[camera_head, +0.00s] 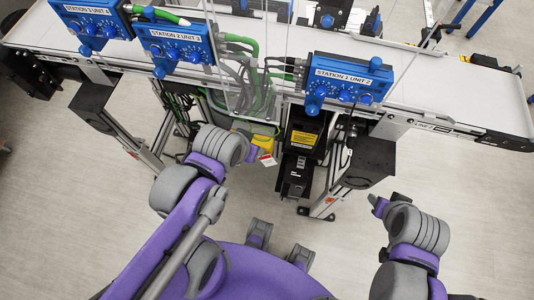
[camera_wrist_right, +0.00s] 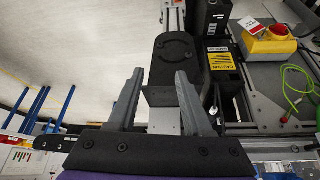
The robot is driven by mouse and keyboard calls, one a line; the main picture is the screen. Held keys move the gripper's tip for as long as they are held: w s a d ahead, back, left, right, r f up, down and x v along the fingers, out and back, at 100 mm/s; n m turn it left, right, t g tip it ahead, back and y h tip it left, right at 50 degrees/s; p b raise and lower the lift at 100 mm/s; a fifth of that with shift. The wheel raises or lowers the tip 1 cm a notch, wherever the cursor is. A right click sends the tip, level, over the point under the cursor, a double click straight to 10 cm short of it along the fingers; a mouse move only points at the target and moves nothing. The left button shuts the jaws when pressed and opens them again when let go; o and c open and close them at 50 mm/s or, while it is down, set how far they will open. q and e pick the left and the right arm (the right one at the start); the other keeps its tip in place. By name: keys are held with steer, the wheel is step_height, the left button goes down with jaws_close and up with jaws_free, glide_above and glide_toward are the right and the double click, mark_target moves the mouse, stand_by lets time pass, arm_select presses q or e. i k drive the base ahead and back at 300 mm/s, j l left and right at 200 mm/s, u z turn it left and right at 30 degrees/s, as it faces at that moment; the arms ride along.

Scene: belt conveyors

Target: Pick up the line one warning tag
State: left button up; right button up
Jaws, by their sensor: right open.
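A small red-and-white tag (camera_head: 267,160) shows beside a yellow box (camera_head: 264,140) under the conveyor, just right of my left wrist. In the right wrist view the tag (camera_wrist_right: 250,25) lies against the yellow box (camera_wrist_right: 272,44), which has a red knob on top. The tag's print is too small to read. My right gripper (camera_wrist_right: 160,95) is open and empty, with the tag up and to the right of its fingers, apart from them. My left arm's end (camera_head: 252,152) is close to the tag in the head view, but its fingers are not clear.
A white conveyor (camera_head: 430,85) runs across above, carrying blue station units (camera_head: 345,82). Metal legs (camera_head: 325,195) and dark boxes (camera_head: 372,160) stand below it. A black unit with a yellow caution label (camera_wrist_right: 222,62) is ahead of the right gripper. Green cables (camera_wrist_right: 290,90) lie nearby.

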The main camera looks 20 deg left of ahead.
mark_target(267, 159)
steer(key=l+u, duration=0.4)
steer(key=k+l+u, duration=0.15)
steer(key=u, duration=0.25)
steer(key=k+l+u, duration=0.15)
steer(key=l+u, duration=0.25)
steer(key=k+l+u, duration=0.15)
steer(key=u, duration=0.25)
